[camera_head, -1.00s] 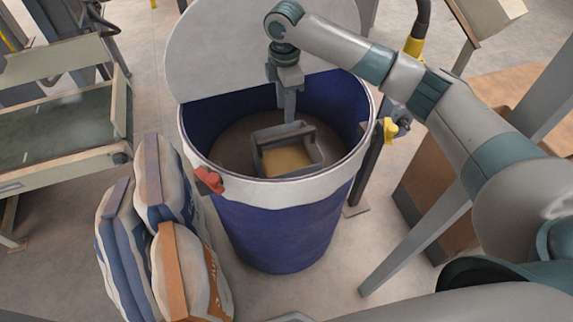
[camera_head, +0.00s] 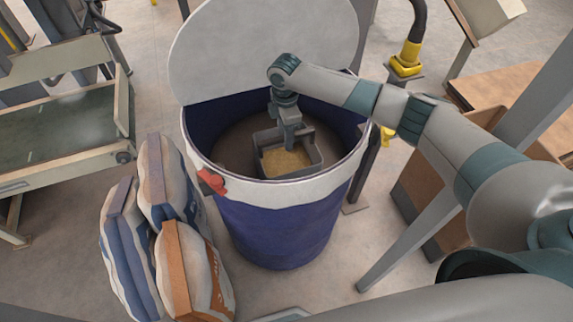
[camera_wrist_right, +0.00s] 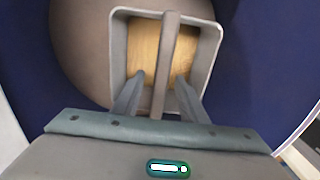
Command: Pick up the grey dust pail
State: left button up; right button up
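The grey dust pail (camera_head: 315,157) sits inside the blue drum (camera_head: 280,228), on the brown material there, with tan contents in it. In the right wrist view the pail (camera_wrist_right: 211,50) has a bar handle (camera_wrist_right: 166,50) across its middle. My right gripper (camera_head: 291,147) reaches down into the drum over the pail. In the wrist view the right gripper's fingers (camera_wrist_right: 160,82) are apart, one on each side of the handle, with gaps showing. My left gripper is not in view.
The drum's round grey lid (camera_head: 262,50) stands raised behind it. A red clamp (camera_head: 212,181) sits on the pale rim. Several sacks (camera_head: 165,235) lean together left of the drum. A cardboard box (camera_head: 430,200) and a grey post (camera_head: 415,240) stand at the right.

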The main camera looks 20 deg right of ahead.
jog(key=shift+d+f+p, duration=0.1)
jog(key=shift+f+p, duration=0.55)
jog(key=shift+p, duration=0.05)
notch_tip(320, 180, down, 4)
jog(key=shift+r+p, duration=0.1)
jog(key=shift+p, duration=0.45)
grip_shut()
